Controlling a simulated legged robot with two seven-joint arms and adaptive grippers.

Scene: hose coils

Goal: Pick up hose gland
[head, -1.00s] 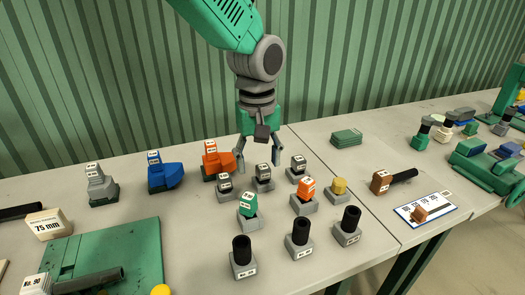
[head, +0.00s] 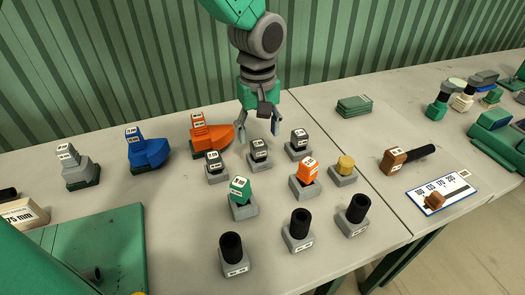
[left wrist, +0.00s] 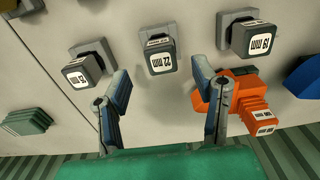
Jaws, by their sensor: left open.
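Three small dark-capped blocks on grey square bases, with white size labels, stand in a row; which is the hose gland I cannot tell. The middle block (head: 260,150) shows in the left wrist view (left wrist: 160,55), reading "22 mm". The right block (head: 299,142) and the left block (head: 215,163) flank it. In the left wrist view these flanking blocks swap sides, one (left wrist: 258,40) reading "19 mm". My left gripper (head: 258,136) is open and empty, pointing down just behind the middle block. Its fingers (left wrist: 161,72) appear on either side below that block, apart from it.
An orange fitting (head: 210,138) stands close beside my left gripper. Green-topped (head: 240,190), orange-topped (head: 307,170) and yellow-topped (head: 345,165) blocks stand in front. Several black tubes on bases (head: 300,225) are nearer. A green plate stack (head: 354,105) lies right, with clear table around it.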

